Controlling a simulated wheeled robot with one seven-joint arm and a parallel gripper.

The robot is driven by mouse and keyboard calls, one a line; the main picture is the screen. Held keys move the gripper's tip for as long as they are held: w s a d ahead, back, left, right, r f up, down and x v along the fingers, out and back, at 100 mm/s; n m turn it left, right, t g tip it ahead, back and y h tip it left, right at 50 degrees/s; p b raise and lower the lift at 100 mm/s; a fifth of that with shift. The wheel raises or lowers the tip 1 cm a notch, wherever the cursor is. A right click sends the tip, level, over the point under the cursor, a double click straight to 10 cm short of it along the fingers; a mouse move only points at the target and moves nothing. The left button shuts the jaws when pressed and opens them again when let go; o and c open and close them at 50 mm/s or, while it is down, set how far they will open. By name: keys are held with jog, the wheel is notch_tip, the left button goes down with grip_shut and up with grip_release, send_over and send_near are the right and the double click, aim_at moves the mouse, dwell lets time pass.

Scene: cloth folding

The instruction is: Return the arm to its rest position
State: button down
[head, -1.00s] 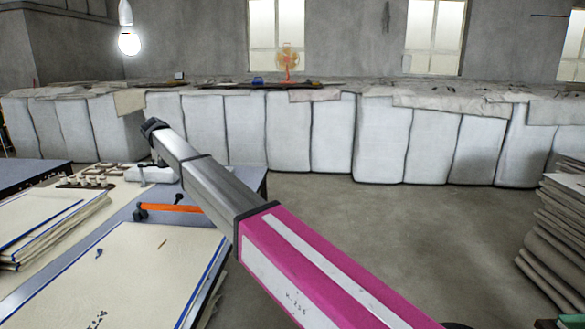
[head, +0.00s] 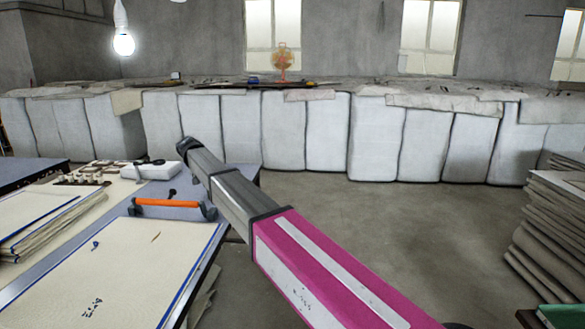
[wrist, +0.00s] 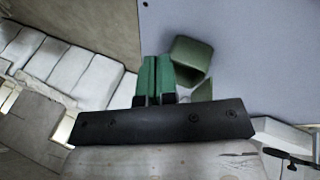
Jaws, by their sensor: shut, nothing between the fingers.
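My arm reaches from the lower right of the head view towards the work table (head: 226,183), with its far end over the table's back right corner. In the wrist view, my gripper (wrist: 154,60) has two green fingers lying side by side, closed and with nothing held between them. The finger tips are not clear in the head view. Beside the fingers in the wrist view is a green block-like piece (wrist: 192,53), set against a grey-blue surface (wrist: 255,60). I cannot tell whether it touches them.
The table holds a large cream sheet (head: 125,270), an orange-handled tool (head: 168,204) and a white box (head: 152,171). Stacked cloths (head: 550,235) stand at the right. White bales (head: 320,135) line the back wall. The floor (head: 400,215) between is clear.

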jog(key=s+d+f+g, duration=0.1)
jog(key=s+d+f, duration=0.2)
jog(key=d+f, duration=0.55)
jog(key=s+d+f+m+g+y, duration=0.1)
jog(key=s+d+f, duration=0.25)
jog(key=d, duration=0.95)
jog(key=s+d+f, duration=0.2)
jog(key=d+f, duration=0.5)
jog(key=d, duration=0.3)
jog(key=s+d+f+m+y, duration=0.1)
jog(key=s+d+f, duration=0.4)
jog(key=s+d, duration=0.5)
jog(key=s+d+f+m+g+y, duration=0.1)
jog(key=s+d+f, duration=0.3)
jog(key=s+d, duration=0.6)
jog(key=shift+d+f+g+y, duration=0.3)
jog(key=shift+d+f+y, duration=0.05)
jog(key=shift+y, duration=0.15)
jog(key=shift+d, duration=0.1)
